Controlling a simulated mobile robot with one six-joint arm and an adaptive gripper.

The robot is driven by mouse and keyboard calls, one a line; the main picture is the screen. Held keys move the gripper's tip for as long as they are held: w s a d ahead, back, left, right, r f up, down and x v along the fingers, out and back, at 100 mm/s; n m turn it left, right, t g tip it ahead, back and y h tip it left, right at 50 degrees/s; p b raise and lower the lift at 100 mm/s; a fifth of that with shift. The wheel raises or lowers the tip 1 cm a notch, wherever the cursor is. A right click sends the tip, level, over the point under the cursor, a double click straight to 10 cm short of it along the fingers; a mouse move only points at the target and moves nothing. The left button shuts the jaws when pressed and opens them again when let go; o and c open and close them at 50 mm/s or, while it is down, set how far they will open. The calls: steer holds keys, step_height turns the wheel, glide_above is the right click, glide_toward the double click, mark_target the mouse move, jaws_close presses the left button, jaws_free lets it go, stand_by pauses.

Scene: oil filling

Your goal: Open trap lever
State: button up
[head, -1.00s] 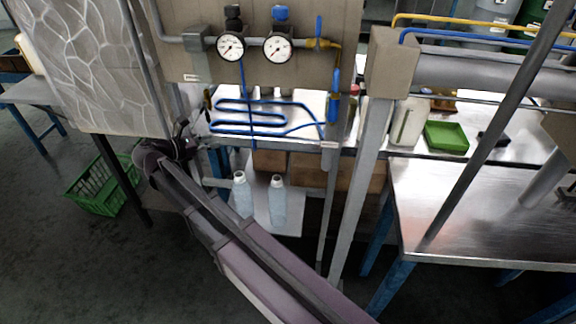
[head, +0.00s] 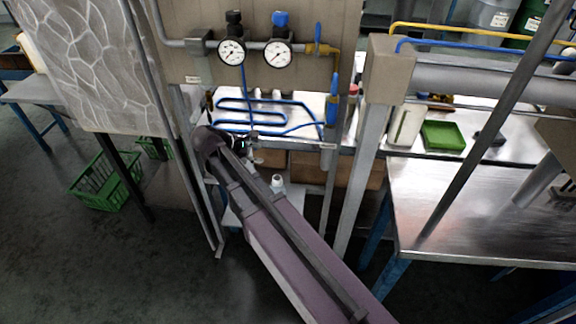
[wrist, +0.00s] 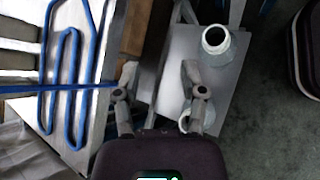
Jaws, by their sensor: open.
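I cannot tell for sure which part is the trap lever. In the head view, a blue lever (head: 318,33) stands upright on a brass valve at the right end of the gauge pipe. A blue vertical fitting (head: 332,88) hangs below it, and a small dark valve-like part (head: 209,101) is at the left of the blue coiled tube (head: 252,118). My gripper is mostly hidden behind my arm, below the coil's left half. In the wrist view, my gripper (wrist: 160,94) is open, with nothing seen held between its fingers. The coiled tube (wrist: 68,85) is to its left.
Two pressure gauges (head: 231,52) (head: 278,54) are on the panel. Pale bottles (wrist: 215,42) stand on a low shelf (wrist: 222,95) right of and near my fingers. A grey post (head: 357,175) and a metal table (head: 480,205) are to the right. A green crate (head: 105,182) is on the floor.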

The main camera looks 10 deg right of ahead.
steer(key=s+d+f+m+g+y+p, duration=0.1)
steer(key=s+d+m+g+y+p, duration=0.1)
steer(key=s+d+m+y, duration=0.3)
steer(key=shift+s+d+m+g+p, duration=0.3)
steer(key=shift+s+d+m+p, duration=0.6)
steer(key=shift+s+d+m, duration=0.6)
steer(key=shift+w+d+f+m, duration=0.1)
steer(key=shift+w+m, duration=0.1)
steer(key=shift+m, duration=0.1)
steer(key=s+d+r+m+y+p, duration=0.2)
steer(key=s+m+y+p, duration=0.1)
steer(key=s+m, duration=0.3)
steer(key=shift+d+m+y, duration=0.4)
steer(key=shift+m+y, duration=0.1)
steer(key=shift+y, duration=0.3)
